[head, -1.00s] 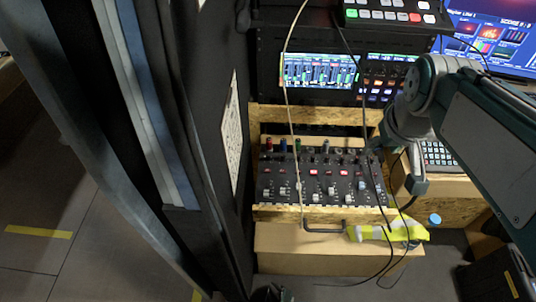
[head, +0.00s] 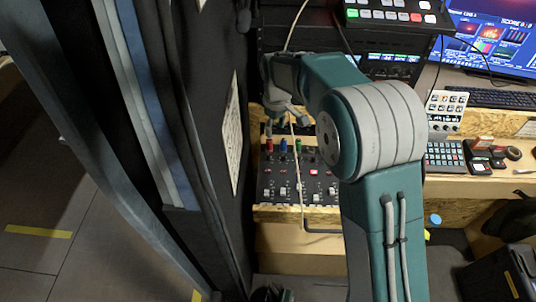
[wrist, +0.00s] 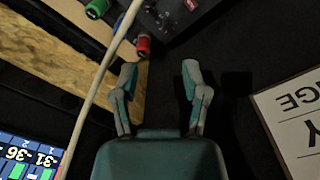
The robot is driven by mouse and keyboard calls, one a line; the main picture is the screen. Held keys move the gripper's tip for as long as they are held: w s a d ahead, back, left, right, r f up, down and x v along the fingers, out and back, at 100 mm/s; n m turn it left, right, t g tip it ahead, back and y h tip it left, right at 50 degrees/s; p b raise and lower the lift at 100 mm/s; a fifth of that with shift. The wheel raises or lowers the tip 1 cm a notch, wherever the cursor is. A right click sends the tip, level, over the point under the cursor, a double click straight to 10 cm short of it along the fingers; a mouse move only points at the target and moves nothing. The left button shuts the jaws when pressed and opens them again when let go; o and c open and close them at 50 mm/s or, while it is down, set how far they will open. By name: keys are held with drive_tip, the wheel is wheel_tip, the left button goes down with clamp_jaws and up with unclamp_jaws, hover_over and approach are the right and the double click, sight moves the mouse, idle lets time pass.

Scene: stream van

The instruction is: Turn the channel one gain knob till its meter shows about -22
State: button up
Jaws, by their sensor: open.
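The mixer (head: 290,190) sits low in the wooden rack. A red knob (head: 269,146) is leftmost in its top row, followed by a blue knob (head: 283,145) and a green knob (head: 298,145). My gripper (head: 284,116) hangs above this end of the mixer. In the wrist view my gripper (wrist: 160,72) is open and empty, with the red knob (wrist: 143,44) just beyond the left fingertip, apart from it. The green knob (wrist: 97,8) is at the top left. The meter screen (wrist: 25,160) shows upside down with figures resembling 31 and 36; I cannot tell which is channel one's.
A pale cable (wrist: 95,90) runs past the left finger and across the mixer (head: 299,185). A dark wall with a white sign (head: 231,135) stands close on the left. A wooden board (wrist: 45,50) borders the mixer. A keypad (head: 445,156) lies on the right desk.

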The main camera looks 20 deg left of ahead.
sight(268, 154)
drive_tip(key=a+f, duration=0.2)
drive_tip(key=f, duration=0.1)
drive_tip(key=shift+w+a+n, duration=0.1)
drive_tip(key=shift+a+n, duration=0.05)
drive_tip(key=shift+n, duration=0.25)
wheel_tip(268, 154, down, 10)
drive_tip(key=shift+f, duration=0.2)
clamp_jaws()
